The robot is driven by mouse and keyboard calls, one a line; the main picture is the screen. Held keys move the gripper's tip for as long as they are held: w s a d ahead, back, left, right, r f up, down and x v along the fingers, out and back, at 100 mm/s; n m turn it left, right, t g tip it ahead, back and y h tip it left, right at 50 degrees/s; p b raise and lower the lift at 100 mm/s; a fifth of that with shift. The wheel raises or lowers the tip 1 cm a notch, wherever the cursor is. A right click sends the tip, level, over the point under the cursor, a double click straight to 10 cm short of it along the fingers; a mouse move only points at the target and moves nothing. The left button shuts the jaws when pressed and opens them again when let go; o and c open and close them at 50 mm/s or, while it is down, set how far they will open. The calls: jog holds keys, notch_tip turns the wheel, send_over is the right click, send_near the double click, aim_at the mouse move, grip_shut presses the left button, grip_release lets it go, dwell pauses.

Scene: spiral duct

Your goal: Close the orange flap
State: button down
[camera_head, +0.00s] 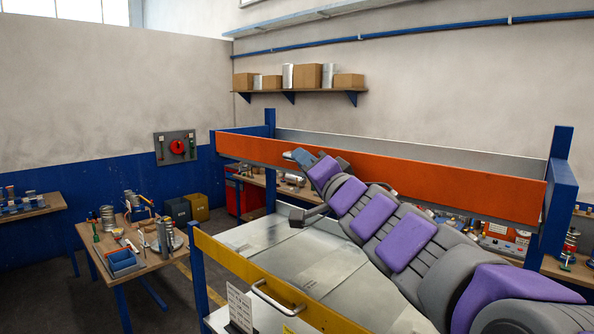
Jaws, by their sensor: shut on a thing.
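The orange flap (450,187) is a long panel running between the blue posts along the upper part of the blue frame (560,200). It stands roughly upright and faces me. My arm reaches from the lower right to the flap's left half. My gripper (302,158) is at the flap's upper edge and is shut on it. My own arm and gripper hide the exact contact and part of the flap's front. A thin grey bar (383,186) shows just behind my arm against the flap.
A yellow panel (240,262) with a metal handle (276,300) runs along the near side of the frame. A grey metal surface (290,252) lies between the panels. A cluttered workbench (160,262) stands left. A shelf with boxes (307,77) hangs on the back wall.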

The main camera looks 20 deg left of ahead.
jog(key=shift+w+d+r+m+h, duration=0.1)
jog(key=shift+r+m+h, duration=0.1)
jog(key=shift+m, duration=0.2)
jog(key=shift+d+r+m+h, duration=0.1)
jog(key=shift+m+h, duration=0.1)
jog(key=shift+m, duration=0.2)
jog(key=shift+w, duration=0.1)
jog(key=c, duration=1.4)
grip_release()
jog(key=shift+w+d, duration=0.2)
jog(key=shift+d, duration=0.05)
jog(key=shift+s+d+f, duration=0.25)
jog(key=shift+s+d, duration=0.05)
jog(key=shift+s, duration=0.1)
jog(key=b+v, duration=0.1)
jog(key=v, duration=1.5)
